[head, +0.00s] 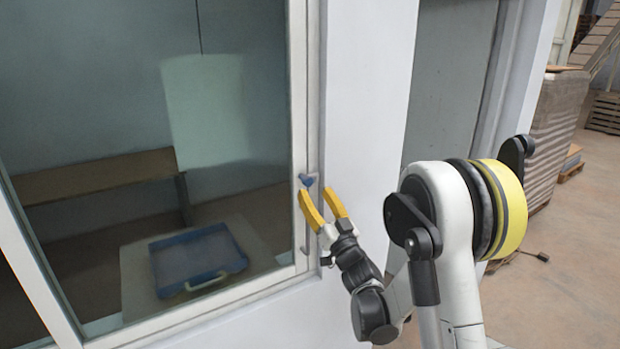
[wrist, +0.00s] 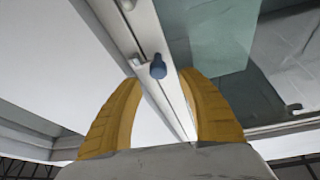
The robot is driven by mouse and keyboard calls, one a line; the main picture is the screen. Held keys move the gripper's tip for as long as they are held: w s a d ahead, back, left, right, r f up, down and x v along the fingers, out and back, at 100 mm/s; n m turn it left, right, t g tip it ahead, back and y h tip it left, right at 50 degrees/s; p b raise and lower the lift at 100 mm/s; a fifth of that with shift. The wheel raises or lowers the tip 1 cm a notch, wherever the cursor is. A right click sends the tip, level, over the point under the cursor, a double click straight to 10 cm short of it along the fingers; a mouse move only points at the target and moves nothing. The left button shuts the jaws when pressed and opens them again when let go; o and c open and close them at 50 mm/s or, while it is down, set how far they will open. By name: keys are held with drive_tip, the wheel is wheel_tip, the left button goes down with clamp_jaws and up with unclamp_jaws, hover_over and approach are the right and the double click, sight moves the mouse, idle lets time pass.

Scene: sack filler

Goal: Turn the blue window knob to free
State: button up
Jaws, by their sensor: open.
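The blue window knob (head: 307,180) sits on the right-hand white frame of the window. My gripper (head: 321,205) has yellow fingers and is open just below the knob, one finger close to the window frame. In the wrist view the knob (wrist: 158,67) shows above and between the two yellow fingertips (wrist: 160,80), with nothing between them that I can see being held. The fingers appear apart from the knob, though the exact gap in depth is hard to tell.
The window frame (head: 300,120) stands right beside the fingers, with a white wall (head: 365,110) to its right. Behind the glass are a blue tray-like case (head: 195,258) on a table and a brown bench (head: 95,178). Wrapped pallets (head: 555,125) stand far right.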

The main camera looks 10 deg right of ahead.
sight(310, 183)
drive_tip(key=x, duration=0.5)
drive_tip(key=shift+w, duration=0.15)
drive_tip(key=shift+c, duration=0.4)
drive_tip(key=shift+d, duration=0.1)
clamp_jaws()
